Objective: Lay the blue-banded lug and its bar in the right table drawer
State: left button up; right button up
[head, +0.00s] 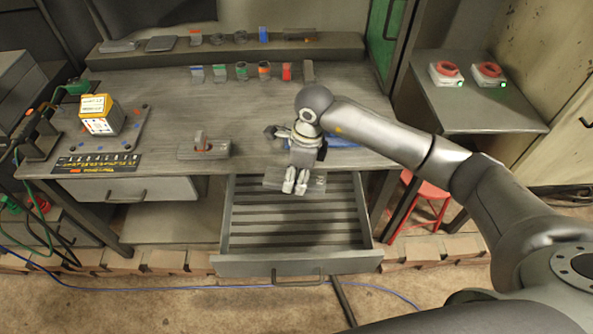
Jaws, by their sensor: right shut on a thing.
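My right gripper (295,187) points down over the back part of the open right table drawer (298,266). It is shut on a grey bar-like piece (314,184), which shows on both sides of the fingers. No blue band shows on this piece; the gripper hides its middle. I cannot tell whether the piece touches the drawer floor or hangs just above it. The drawer has a ribbed floor and looks otherwise empty. My left gripper is not in view.
A grey block with a reddish lug (202,148) stands left of the drawer on the table (160,90). A blue item (340,141) lies behind my wrist. Several colour-banded pieces stand farther back. A yellow-white box (99,115) is at left. The left drawer (128,189) is shut.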

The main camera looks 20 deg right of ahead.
notch_tip(320, 180, down, 2)
jog(key=shift+f+b, duration=0.1)
jog(key=shift+b, duration=0.4)
jog(key=shift+f+b, duration=0.3)
jog(key=shift+f, duration=0.2)
jog(key=b, duration=0.7)
send_over(295, 218)
jog(key=shift+d+f, duration=0.2)
jog(key=shift+f, duration=5.2)
pick_arm(q)
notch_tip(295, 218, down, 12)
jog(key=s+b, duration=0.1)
jog(key=b, duration=0.2)
pick_arm(e)
jog(key=shift+f, duration=1.85)
jog(key=o, duration=1.4)
jog(key=shift+c, duration=0.2)
jog(key=shift+o, duration=0.3)
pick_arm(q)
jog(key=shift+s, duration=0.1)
pick_arm(e)
jog(key=shift+s+f, duration=0.1)
jog(key=shift+f, duration=0.05)
